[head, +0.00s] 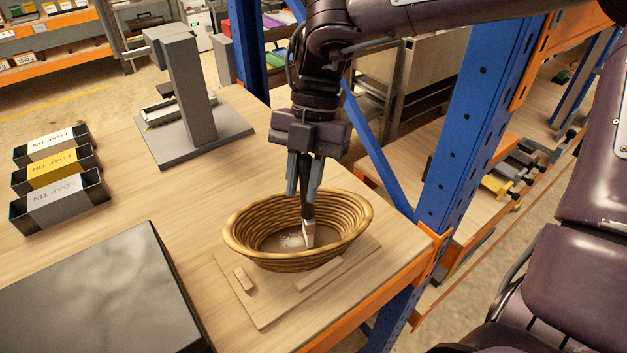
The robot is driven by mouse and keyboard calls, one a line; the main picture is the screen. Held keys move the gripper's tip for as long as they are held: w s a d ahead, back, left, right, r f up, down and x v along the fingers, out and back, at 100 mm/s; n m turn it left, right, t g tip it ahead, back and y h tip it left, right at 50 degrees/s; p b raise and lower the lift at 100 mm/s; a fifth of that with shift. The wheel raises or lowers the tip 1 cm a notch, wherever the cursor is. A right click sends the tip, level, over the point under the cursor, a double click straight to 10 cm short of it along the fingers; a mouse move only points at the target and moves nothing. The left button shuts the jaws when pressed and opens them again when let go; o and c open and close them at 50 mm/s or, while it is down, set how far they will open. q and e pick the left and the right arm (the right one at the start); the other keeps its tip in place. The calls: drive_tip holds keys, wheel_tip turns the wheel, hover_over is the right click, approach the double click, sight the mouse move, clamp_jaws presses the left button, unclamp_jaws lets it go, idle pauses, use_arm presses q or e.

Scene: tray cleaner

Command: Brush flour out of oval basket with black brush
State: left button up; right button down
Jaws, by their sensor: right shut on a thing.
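The oval basket (246,254) is a tan coiled bowl standing on a thin wooden board (262,318) near the table's right corner. A pale patch of flour (289,240) lies on its inside floor. My right gripper (305,185) points down over the basket and is shut on the black brush (307,205). The brush hangs down into the basket, with its pale bristles (309,235) low near the floor beside the flour. Whether the bristles touch the floor is hard to tell. My left gripper is out of view.
Wooden blocks (320,273) lie on the board in front of the basket. A grey stand (188,80) is behind left. Several loaf tins (62,205) are at the left, and a dark slab (95,300) is at the front left. A blue post (470,120) rises at the right.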

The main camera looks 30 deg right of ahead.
drive_tip(key=w+a, duration=0.2)
drive_tip(key=a, duration=0.4)
drive_tip(key=shift+r+b, duration=0.15)
drive_tip(key=shift+b, duration=0.2)
idle(0.4)
drive_tip(key=shift+s+d+p, duration=0.2)
drive_tip(key=shift+s+d, duration=0.15)
drive_tip(key=shift+d, duration=0.65)
drive_tip(key=shift+s+d+p, duration=0.15)
drive_tip(key=shift+s+d, duration=0.15)
drive_tip(key=shift+d, duration=0.7)
drive_tip(key=shift+s+d+p, duration=0.2)
drive_tip(key=shift+s+d, duration=0.15)
drive_tip(key=shift+d, duration=0.65)
drive_tip(key=d, duration=0.1)
drive_tip(key=s+d+p, duration=0.1)
drive_tip(key=d, duration=0.1)
